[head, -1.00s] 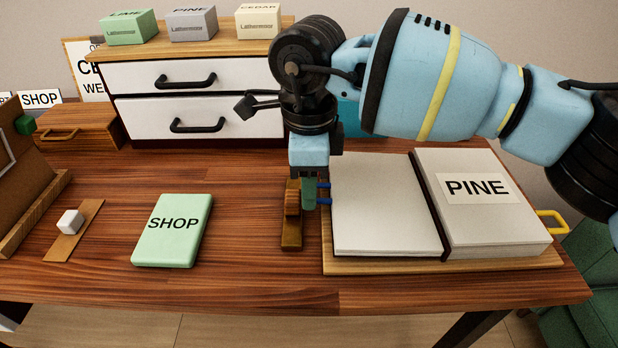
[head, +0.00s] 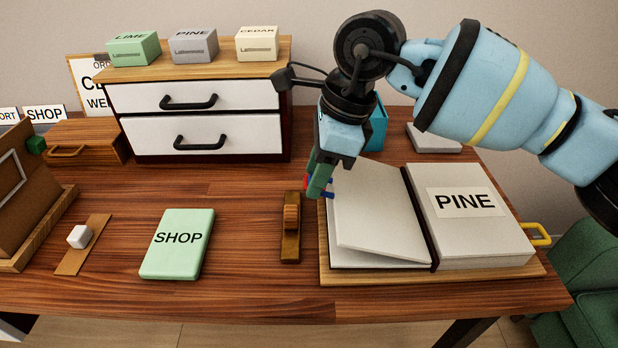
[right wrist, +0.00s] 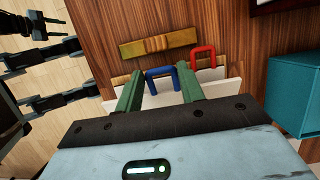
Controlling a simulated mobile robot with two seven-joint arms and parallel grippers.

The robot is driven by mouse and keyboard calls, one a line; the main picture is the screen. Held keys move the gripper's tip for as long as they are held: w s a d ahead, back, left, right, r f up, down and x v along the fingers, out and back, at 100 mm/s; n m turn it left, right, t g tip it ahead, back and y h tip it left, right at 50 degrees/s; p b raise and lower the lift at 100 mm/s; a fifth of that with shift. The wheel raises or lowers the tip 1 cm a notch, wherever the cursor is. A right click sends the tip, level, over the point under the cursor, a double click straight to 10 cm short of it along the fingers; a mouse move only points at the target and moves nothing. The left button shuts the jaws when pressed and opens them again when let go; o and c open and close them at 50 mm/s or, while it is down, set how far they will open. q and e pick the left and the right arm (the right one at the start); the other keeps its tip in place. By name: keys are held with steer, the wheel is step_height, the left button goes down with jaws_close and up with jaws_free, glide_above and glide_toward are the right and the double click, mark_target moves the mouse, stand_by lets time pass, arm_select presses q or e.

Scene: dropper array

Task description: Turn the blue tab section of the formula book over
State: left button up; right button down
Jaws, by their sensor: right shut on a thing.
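The formula book (head: 475,240) lies open on a wooden board, with a PINE label on its right-hand block. On its left side, an upper section of pages (head: 375,215) is slightly raised and tilted above the pages under it. My right gripper (head: 319,181) is at the far left edge of that section, shut on the blue tab (right wrist: 162,72). In the right wrist view the blue loop sits between the green fingers. A red tab (right wrist: 203,57) sticks out beside it. A yellow tab (head: 541,233) shows at the book's right edge. My left gripper is not in view.
A green SHOP book (head: 177,243) lies further left. A drawer unit (head: 195,105) stands behind, and a teal box (head: 376,130) is behind the gripper. The table's front strip is clear.

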steer(key=d+r+y, duration=0.1)
steer(key=d+r+y+p, duration=0.1)
steer(key=r, duration=0.1)
steer(key=d+r+y, duration=0.1)
steer(key=r, duration=0.1)
steer(key=shift+s+d+r+y, duration=0.1)
steer(key=shift+s+d+y, duration=0.05)
steer(key=shift+d+y, duration=0.25)
steer(key=d+r+y, duration=0.4)
steer(key=d+y, duration=0.1)
steer(key=d, duration=0.2)
steer(key=shift+d+r+y+b, duration=0.35)
steer(key=shift+r+y+b, duration=0.05)
